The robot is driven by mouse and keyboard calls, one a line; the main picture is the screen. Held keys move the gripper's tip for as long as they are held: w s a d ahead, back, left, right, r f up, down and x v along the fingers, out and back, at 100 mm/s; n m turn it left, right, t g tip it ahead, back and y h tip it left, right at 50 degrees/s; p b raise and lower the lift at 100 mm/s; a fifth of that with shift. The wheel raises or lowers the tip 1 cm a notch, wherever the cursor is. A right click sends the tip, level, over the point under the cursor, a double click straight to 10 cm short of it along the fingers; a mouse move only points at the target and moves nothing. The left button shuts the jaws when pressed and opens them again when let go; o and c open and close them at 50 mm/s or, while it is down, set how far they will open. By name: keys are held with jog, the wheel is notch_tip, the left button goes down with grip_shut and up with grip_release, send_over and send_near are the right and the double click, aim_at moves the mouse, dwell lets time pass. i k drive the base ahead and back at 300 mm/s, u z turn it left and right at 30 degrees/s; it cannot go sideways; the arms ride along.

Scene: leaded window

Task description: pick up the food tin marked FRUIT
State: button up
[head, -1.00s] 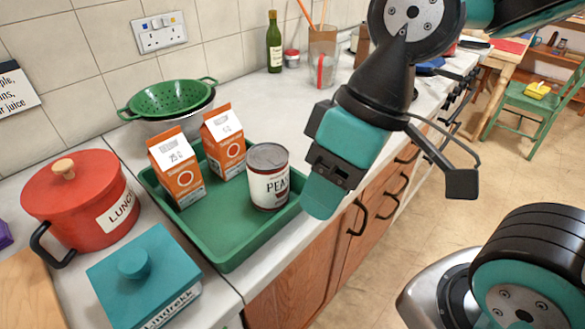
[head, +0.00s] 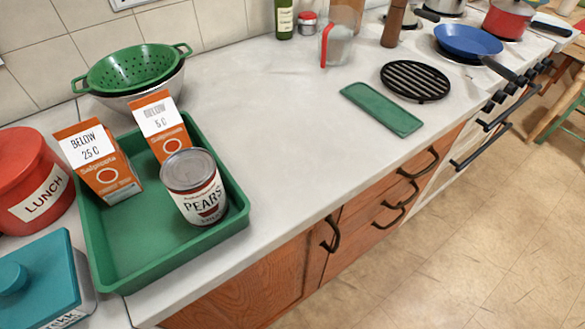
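One food tin (head: 194,187) shows in the head view. It stands upright in the right part of the green tray (head: 140,278). It has a grey metal lid and a white and dark red label that reads PEARS. Smaller print below is too small to read. No tin with the word FRUIT on it shows. My gripper is out of the picture.
Orange cartons marked BELOW 25 C (head: 105,178) and BELOW 5 C (head: 166,139) stand behind the tin in the tray. A red LUNCH pot (head: 22,170) and teal box (head: 45,285) are left. A green colander (head: 135,70) sits behind.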

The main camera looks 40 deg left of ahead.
aim_at(191, 176)
jog(key=z, duration=0.2)
jog(key=k, duration=0.95)
jog(key=u, duration=1.15)
jog(key=i, duration=0.5)
